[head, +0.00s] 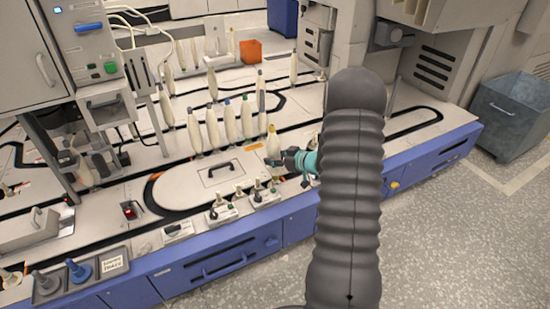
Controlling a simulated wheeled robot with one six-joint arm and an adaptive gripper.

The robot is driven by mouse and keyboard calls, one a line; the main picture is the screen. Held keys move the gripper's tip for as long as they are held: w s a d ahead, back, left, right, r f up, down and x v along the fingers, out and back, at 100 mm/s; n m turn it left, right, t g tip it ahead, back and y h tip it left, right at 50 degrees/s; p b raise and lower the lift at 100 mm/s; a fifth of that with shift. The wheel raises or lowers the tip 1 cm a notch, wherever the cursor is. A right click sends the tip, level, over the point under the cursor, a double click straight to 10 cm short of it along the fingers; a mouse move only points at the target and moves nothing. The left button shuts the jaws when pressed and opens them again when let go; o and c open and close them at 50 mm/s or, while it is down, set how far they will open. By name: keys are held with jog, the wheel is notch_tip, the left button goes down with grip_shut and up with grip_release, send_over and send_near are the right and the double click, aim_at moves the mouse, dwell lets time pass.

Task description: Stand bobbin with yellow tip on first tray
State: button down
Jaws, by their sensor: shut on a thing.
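The bobbin with a yellow tip (273,147) is pale and stands roughly upright in the middle of the head view. My gripper (279,160) comes in from the right with dark fingers and a teal part, and is shut on this bobbin's lower half. I cannot tell whether the bobbin's foot touches anything. Small trays with pegs stand along the front of the machine: one at the left (221,213) and one further right (263,195), just below the bobbin. Another lies partly behind my arm. Which one is the first tray is not clear.
Several pale bobbins with coloured tips (213,128) stand in a row behind the held one. An orange box (251,51) is at the back. A holder with grey and blue pegs (47,293) is front left.

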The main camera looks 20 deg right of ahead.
jog(key=shift+f, duration=0.5)
jog(key=c, duration=0.8)
grip_release()
jog(key=p+v, duration=0.4)
jog(key=v, duration=0.7)
dwell(0.4)
